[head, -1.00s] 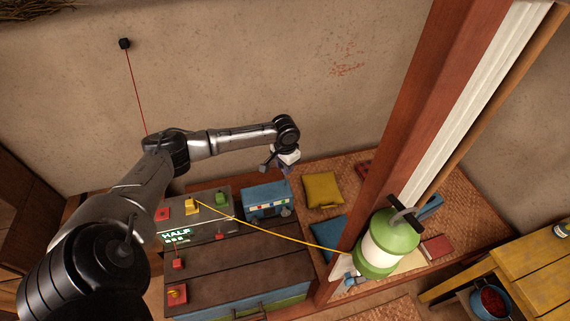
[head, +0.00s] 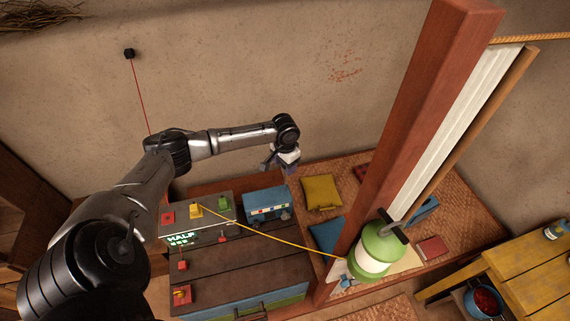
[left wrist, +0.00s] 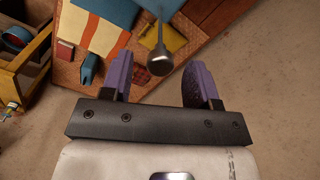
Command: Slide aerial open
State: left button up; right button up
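I cannot tell how far the tip lies beyond the fingers. The aerial is not distinct in the head view. My right gripper is not in view.
A yellow cord (head: 280,240) runs from the box with coloured switches (head: 198,222) towards the lantern. A yellow cushion (head: 322,192) lies on the mat. A yellow table (head: 535,262) is far right.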

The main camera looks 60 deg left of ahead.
pick_arm(q)
notch_tip(320, 180, up, 14)
jog(key=b, duration=0.2)
dwell(0.6)
jog(key=shift+f, duration=0.1)
dwell(0.5)
